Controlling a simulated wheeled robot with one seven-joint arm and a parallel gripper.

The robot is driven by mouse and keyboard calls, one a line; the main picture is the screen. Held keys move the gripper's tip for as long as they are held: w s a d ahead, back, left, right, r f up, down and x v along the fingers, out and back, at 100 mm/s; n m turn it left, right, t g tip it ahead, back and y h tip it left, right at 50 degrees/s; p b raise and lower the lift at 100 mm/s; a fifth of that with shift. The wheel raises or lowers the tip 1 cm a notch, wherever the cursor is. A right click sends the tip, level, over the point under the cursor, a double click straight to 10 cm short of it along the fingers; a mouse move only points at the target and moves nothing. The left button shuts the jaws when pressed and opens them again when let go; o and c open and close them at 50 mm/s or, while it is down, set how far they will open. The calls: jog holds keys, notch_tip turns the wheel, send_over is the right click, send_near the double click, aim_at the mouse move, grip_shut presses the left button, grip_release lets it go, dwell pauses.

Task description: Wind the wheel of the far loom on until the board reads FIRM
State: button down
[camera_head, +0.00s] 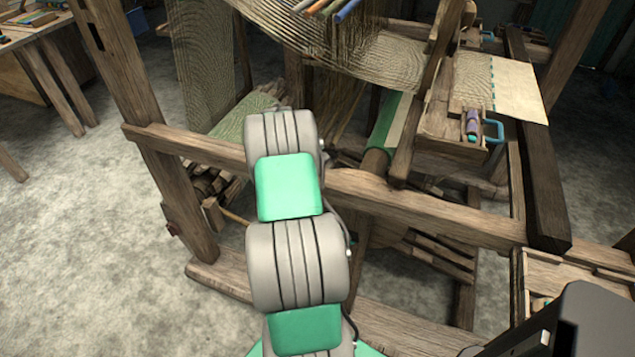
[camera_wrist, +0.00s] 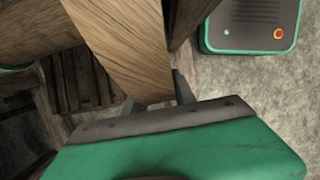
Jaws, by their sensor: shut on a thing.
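The loom (camera_head: 440,205) is a brown wooden frame with cloth stretched across its top. A rounded wooden part (camera_head: 362,187), possibly the wheel, shows just right of my arm at the front rail, mostly hidden. In the wrist view, my gripper (camera_wrist: 156,98) has its two dark fingers on either side of a flat, grained wooden piece (camera_wrist: 128,45) and is shut on it. This piece runs up and left from the fingers; I cannot tell which part of the wheel it is. My arm hides the gripper in the head view. No readable board shows.
A small box with a purple spool (camera_head: 472,122) sits on the loom at right. A workbench (camera_head: 30,45) stands far left. Bare concrete floor (camera_head: 90,250) is free at left.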

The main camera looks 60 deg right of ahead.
jog(key=shift+f, duration=0.25)
jog(key=c, duration=1)
grip_release()
jog(key=p+v, duration=0.1)
jog(key=v, duration=0.6)
jog(key=shift+w+r, duration=0.3)
jog(key=shift+r, duration=0.05)
